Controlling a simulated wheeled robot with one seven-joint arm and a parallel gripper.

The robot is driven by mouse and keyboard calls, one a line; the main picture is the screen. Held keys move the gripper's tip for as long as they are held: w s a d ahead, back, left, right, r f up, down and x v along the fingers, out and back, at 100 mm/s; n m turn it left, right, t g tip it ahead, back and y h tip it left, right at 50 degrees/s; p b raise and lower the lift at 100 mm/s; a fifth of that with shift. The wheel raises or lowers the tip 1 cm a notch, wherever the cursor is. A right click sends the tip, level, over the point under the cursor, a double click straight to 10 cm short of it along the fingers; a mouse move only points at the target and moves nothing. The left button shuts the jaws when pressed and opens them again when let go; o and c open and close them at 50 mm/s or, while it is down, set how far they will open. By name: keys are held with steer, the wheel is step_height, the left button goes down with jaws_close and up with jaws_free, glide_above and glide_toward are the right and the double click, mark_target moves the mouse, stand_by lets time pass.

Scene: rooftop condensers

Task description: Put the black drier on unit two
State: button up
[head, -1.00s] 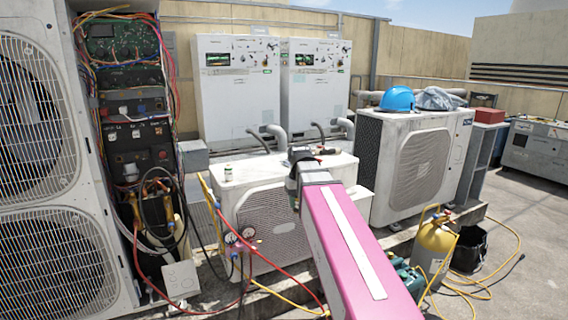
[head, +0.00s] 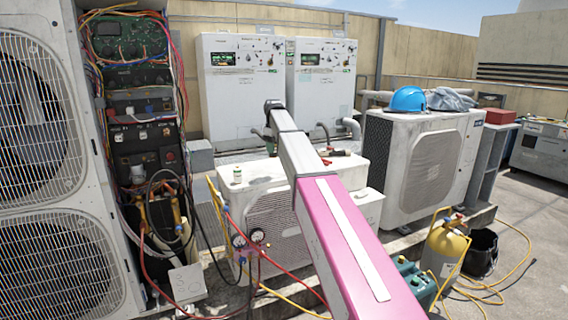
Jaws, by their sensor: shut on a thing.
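My arm reaches over the low middle condenser unit (head: 283,215), and its end is raised in front of the white wall cabinets. My gripper (head: 268,138) hangs below the wrist and is mostly hidden behind my own forearm. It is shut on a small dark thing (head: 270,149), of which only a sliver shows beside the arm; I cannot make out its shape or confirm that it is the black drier. Two white wall cabinets (head: 235,100) (head: 325,85) stand behind. I cannot read which unit is number two.
A larger condenser (head: 425,170) at right carries a blue helmet (head: 408,99) and a cloth. Gauges, hoses and a yellow cylinder (head: 443,250) crowd the front.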

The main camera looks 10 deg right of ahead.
steer(key=w+d+f, duration=0.1)
steer(key=w+f, duration=0.1)
steer(key=w, duration=0.1)
steer(key=w+d+f, duration=0.1)
steer(key=w, duration=0.2)
steer(key=w+f, duration=0.2)
steer(key=w, duration=0.1)
steer(key=shift+d+f, duration=0.3)
steer(key=shift+d, duration=0.1)
steer(key=shift+w+f, duration=0.15)
steer(key=shift+w, duration=0.05)
steer(key=shift+f, duration=1.95)
steer(key=shift+f, duration=0.2)
steer(key=o, duration=1.1)
steer(key=shift+r, duration=0.15)
step_height(320, 180, up, 12)
steer(key=shift+r, duration=0.1)
